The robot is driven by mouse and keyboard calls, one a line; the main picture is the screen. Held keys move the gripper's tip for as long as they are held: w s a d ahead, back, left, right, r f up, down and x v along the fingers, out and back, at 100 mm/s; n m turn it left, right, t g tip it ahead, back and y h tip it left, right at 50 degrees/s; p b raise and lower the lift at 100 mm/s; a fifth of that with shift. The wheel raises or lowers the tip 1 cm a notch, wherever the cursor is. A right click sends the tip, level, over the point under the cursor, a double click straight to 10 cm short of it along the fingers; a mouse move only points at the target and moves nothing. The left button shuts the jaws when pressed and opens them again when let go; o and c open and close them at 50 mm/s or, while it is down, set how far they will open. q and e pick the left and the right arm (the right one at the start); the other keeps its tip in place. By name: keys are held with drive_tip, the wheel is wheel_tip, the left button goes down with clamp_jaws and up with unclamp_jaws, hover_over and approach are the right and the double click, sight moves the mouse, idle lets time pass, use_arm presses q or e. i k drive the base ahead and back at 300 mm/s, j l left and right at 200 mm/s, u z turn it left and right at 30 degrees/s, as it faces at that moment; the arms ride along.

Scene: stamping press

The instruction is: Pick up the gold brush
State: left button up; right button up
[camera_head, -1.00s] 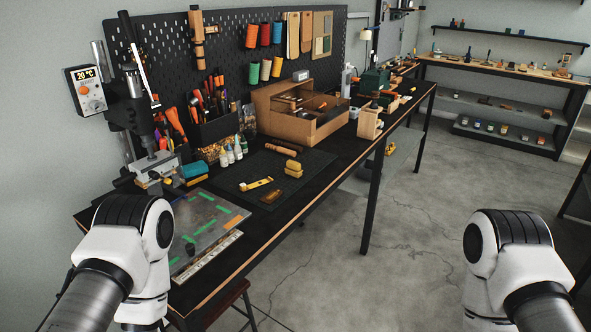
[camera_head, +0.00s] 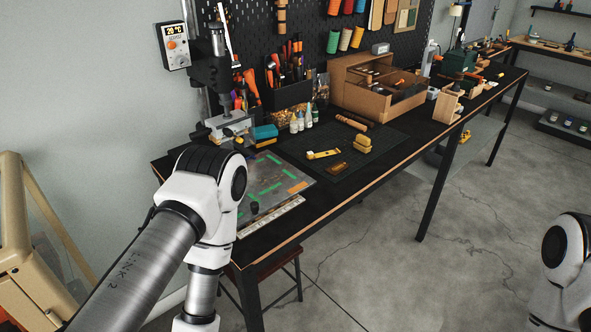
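Small items lie on the dark mat (camera_head: 385,139) on the black workbench (camera_head: 285,230). A yellow block-like item (camera_head: 363,144), perhaps the gold brush, sits near the mat's middle. A flat yellow tool (camera_head: 323,154) lies left of it. A small flat brown-gold piece (camera_head: 337,168) lies nearer the front edge. I cannot tell for sure which of these is the gold brush. My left arm stands in front of the bench's left end and my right arm is at the right edge. Neither gripper shows.
A press (camera_head: 228,122) stands at the bench's left end, with a metal plate (camera_head: 298,183) in front. Small bottles (camera_head: 302,122), a wooden organizer (camera_head: 373,103) and a wooden roller (camera_head: 351,123) stand or lie behind. A stool (camera_head: 275,262) is under the bench. Floor to the right is clear.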

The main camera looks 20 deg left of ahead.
sight(362, 143)
drive_tip(key=i+l+z, duration=0.1)
drive_tip(key=i+l, duration=0.15)
drive_tip(key=i, duration=0.3)
drive_tip(key=i+l, duration=0.25)
drive_tip(key=i, duration=0.3)
drive_tip(key=i+l+z, duration=0.15)
drive_tip(key=i, duration=0.4)
drive_tip(key=k+l, duration=0.05)
drive_tip(key=l, duration=0.05)
